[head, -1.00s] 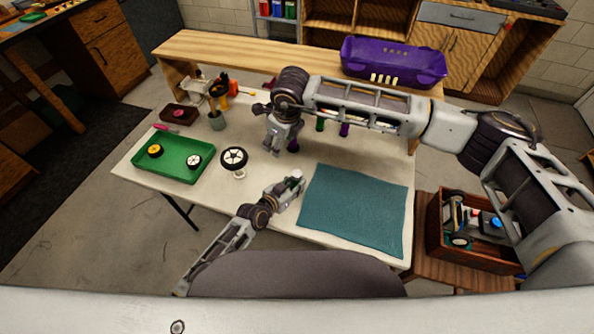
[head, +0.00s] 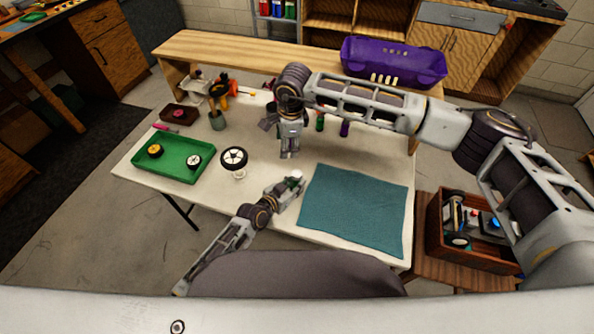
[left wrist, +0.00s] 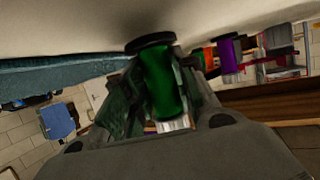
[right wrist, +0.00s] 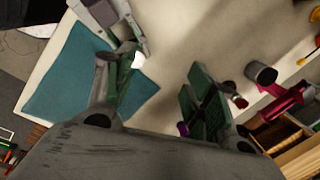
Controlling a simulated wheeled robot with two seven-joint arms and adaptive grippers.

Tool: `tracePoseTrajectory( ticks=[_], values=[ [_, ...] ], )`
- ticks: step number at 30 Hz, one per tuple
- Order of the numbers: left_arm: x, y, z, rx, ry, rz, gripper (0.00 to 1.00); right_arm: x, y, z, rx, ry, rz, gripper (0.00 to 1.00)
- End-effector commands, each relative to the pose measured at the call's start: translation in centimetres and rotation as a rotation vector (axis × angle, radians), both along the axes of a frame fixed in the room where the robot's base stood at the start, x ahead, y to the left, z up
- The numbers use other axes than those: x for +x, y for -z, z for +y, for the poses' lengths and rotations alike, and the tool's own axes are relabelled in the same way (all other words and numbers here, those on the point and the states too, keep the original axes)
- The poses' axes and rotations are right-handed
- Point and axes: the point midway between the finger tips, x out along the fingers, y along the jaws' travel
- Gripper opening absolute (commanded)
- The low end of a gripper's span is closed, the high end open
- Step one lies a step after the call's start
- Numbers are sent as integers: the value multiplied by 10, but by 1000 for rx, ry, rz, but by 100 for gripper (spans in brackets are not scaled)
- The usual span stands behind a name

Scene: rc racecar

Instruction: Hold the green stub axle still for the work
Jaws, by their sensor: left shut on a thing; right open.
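My left gripper (head: 294,183) is low over the white table, to the left of the teal mat. In the left wrist view it is shut on the green stub axle (left wrist: 158,84), a green cylinder with a dark disc at its far end. In the head view the axle is mostly hidden by the fingers; a small pale part shows at the tip. My right gripper (head: 289,152) is open and empty above the table, behind the left one. In the right wrist view its fingers are spread, with part of the left gripper (right wrist: 108,18) at upper left.
A black-and-white wheel (head: 234,157) stands left of my grippers. A green tray (head: 178,174) holds two small wheels. A teal mat (head: 355,208) lies at right, with a brown crate (head: 497,263) of parts beyond it.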

Motion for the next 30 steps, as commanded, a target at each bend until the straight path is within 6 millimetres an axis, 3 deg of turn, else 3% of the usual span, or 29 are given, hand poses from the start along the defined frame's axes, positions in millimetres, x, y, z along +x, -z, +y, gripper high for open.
tracePoseTrajectory(
  ticks=[30],
  values=[
    [0,0,0,0,0,0,2,-5,7,-21,-122,-791,31,54]
  ],
)
